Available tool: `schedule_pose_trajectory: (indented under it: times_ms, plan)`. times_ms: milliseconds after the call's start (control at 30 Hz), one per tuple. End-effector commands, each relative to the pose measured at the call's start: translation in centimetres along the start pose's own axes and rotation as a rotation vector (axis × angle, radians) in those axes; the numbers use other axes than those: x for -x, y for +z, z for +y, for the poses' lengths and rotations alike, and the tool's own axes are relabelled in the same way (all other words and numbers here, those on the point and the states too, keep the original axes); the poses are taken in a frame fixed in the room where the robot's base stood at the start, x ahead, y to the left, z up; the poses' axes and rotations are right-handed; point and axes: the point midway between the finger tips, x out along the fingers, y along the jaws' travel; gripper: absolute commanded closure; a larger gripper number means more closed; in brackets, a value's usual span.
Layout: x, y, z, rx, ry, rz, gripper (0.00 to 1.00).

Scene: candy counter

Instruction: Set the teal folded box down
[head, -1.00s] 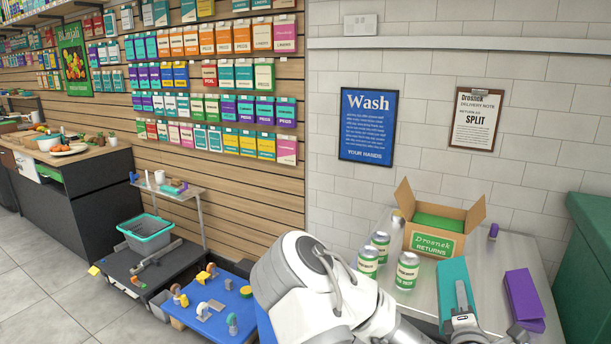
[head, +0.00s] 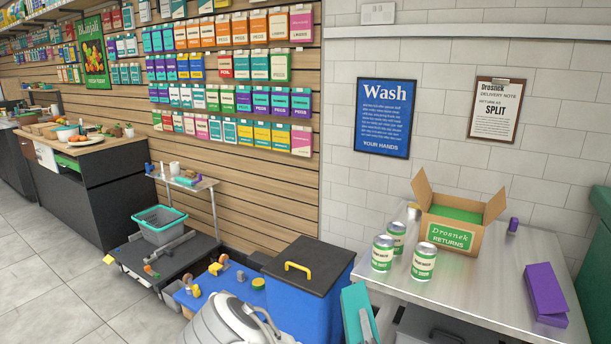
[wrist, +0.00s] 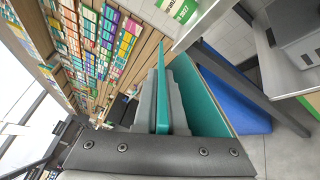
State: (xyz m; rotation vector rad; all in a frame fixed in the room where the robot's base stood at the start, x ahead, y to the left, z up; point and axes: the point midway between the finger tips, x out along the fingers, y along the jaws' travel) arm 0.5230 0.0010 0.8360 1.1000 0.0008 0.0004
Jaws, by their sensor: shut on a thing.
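My gripper (head: 370,326) is shut on the teal folded box (head: 354,308), near the bottom of the head view. The box is held up on edge at the left end of the steel table (head: 470,300), in front of the blue bin. In the wrist view, my grey fingers (wrist: 163,103) pinch one teal panel between them, and another panel of the box (wrist: 205,105) spreads to the right. The lower part of the box is cut off in the head view. I see nothing bearing it from below.
The blue bin (head: 330,290) has a dark lid with a yellow handle (head: 299,266). On the table stand several cans (head: 424,262), an open returns carton (head: 452,237) and a purple folded box (head: 545,292). The table's front middle is bare.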

Motion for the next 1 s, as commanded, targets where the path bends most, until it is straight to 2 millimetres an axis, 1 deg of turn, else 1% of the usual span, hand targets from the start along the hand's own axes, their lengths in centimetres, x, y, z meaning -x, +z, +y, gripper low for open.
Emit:
schedule_pose_trajectory:
  times_ms: [33,167,300,500,600,700,1000]
  plan:
    - [0.0,0.7,1.3,0.001,0.0,-0.001,1.0]
    - [0.0,1.7,3.3,0.001,0.0,-0.001,1.0]
    - [0.0,3.1,5.9,0.001,0.001,-0.001,1.0]
    - [0.0,4.5,8.8,0.001,0.0,-0.001,1.0]
    - [0.0,5.0,9.7,0.001,0.0,0.0,1.0]
    - [0.0,5.2,10.2,0.001,0.0,0.0,1.0]
    - [0.0,5.5,10.6,0.0,0.0,-0.002,1.0]
